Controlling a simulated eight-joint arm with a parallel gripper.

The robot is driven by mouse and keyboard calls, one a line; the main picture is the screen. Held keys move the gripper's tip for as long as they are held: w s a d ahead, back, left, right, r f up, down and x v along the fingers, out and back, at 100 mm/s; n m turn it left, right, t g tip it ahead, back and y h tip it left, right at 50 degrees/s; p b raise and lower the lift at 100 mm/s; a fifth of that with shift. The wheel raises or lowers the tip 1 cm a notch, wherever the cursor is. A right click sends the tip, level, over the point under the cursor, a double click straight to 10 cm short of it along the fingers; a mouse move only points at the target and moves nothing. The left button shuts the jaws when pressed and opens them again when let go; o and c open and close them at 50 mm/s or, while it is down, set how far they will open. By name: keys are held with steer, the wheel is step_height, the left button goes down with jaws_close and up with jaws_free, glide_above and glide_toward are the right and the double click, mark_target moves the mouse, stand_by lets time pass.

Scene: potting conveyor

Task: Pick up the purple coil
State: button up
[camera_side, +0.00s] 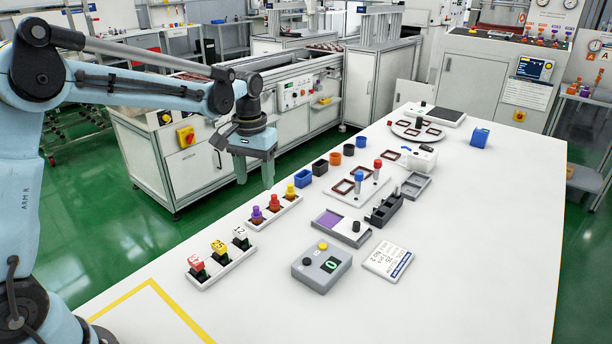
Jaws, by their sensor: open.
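The purple coil (257,213) stands upright at the near left end of a white strip tray (265,222).
A tray with red, yellow and white numbered blocks (218,247) lies nearer. Small cups (320,168) stand behind. The near right tabletop (470,290) is clear.

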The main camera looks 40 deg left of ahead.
mark_target(256, 207)
steer(key=shift+s+a+f, duration=0.1)
steer(key=shift+f, duration=2.3)
steer(key=shift+s+a+f, duration=0.1)
steer(key=shift+f, duration=2.3)
jaws_close()
steer(key=shift+r, duration=0.1)
